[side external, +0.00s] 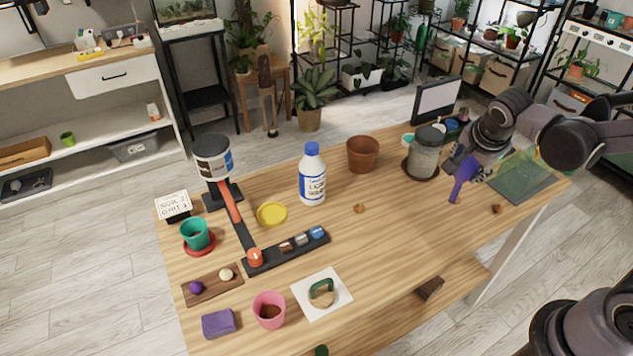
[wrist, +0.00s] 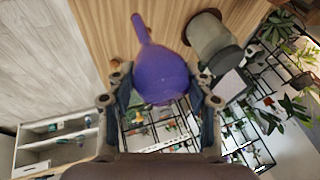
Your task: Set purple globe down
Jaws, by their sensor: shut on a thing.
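The purple globe (side external: 462,176) is a watering globe with a round bulb and a narrow stem. My gripper (side external: 478,165) is shut on its bulb at the right part of the table. The stem points down and slightly left; I cannot tell whether its tip touches the table. In the wrist view, the globe (wrist: 160,72) sits between the two fingers of my gripper (wrist: 161,88), with its stem reaching up and left over the wooden table (wrist: 110,30). Part of the bulb is hidden by my gripper in the side view.
A lidded jar (side external: 424,152) on a dark saucer stands just left of the globe. A terracotta pot (side external: 362,154) and white bottle (side external: 312,178) are farther left. A green translucent mat (side external: 520,172) lies right.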

